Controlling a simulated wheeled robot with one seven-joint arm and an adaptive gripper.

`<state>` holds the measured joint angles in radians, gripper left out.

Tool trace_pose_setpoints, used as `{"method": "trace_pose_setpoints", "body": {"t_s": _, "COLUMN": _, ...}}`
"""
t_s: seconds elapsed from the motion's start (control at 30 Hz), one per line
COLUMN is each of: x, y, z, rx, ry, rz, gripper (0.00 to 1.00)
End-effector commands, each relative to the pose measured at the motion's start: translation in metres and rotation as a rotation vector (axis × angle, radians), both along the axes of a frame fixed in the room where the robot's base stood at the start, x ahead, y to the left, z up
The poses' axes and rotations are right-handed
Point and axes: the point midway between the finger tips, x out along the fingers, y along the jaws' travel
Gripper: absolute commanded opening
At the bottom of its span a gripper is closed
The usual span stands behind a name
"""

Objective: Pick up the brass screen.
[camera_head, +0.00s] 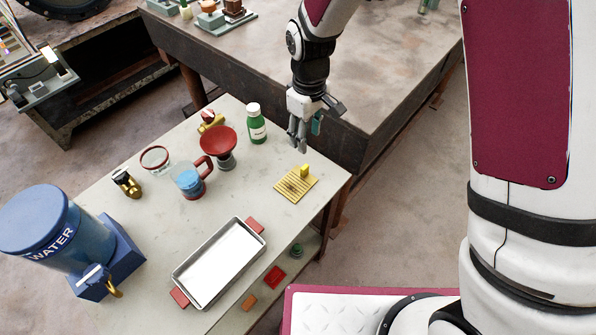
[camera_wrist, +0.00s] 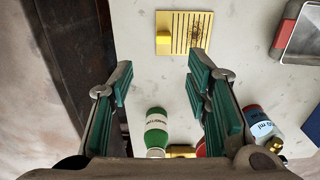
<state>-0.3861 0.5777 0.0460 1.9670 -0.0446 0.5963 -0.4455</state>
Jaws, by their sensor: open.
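The brass screen (camera_head: 296,184) is a flat yellow square with dark slots and a raised yellow knob on one edge. It lies flat on the light tabletop near its right edge. It also shows in the wrist view (camera_wrist: 186,33), at the top, just beyond the fingertips, with the knob on its left side. My gripper (camera_head: 301,141) is above the table, up and behind the screen in the head view. In the wrist view its green-padded fingers (camera_wrist: 160,70) are spread apart with nothing between them. The gripper is not touching the screen.
A green bottle (camera_head: 256,124), a red funnel-like bowl (camera_head: 218,143) and a measuring jug (camera_head: 188,181) stand left of the screen. A metal tray with red handles (camera_head: 177,270) lies in front. A blue water dispenser (camera_head: 60,235) stands far left. The tabletop around the screen is clear.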

Motion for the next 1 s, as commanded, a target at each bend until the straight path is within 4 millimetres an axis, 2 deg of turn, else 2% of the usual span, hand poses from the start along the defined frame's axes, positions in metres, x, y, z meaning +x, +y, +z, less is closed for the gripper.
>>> {"method": "trace_pose_setpoints", "body": {"t_s": 0.4, "x": -0.001, "y": 0.0, "z": -0.071, "rx": -0.003, "ry": 0.005, "rz": 0.003, "gripper": 0.44}}
{"method": "trace_pose_setpoints", "body": {"t_s": 0.67, "x": -0.001, "y": 0.001, "z": -0.089, "rx": -0.001, "ry": 0.002, "rz": 0.002, "gripper": 0.44}}
{"method": "trace_pose_setpoints", "body": {"t_s": 1.0, "x": -0.005, "y": 0.003, "z": -0.131, "rx": -0.001, "ry": 0.003, "rz": 0.002, "gripper": 0.44}}
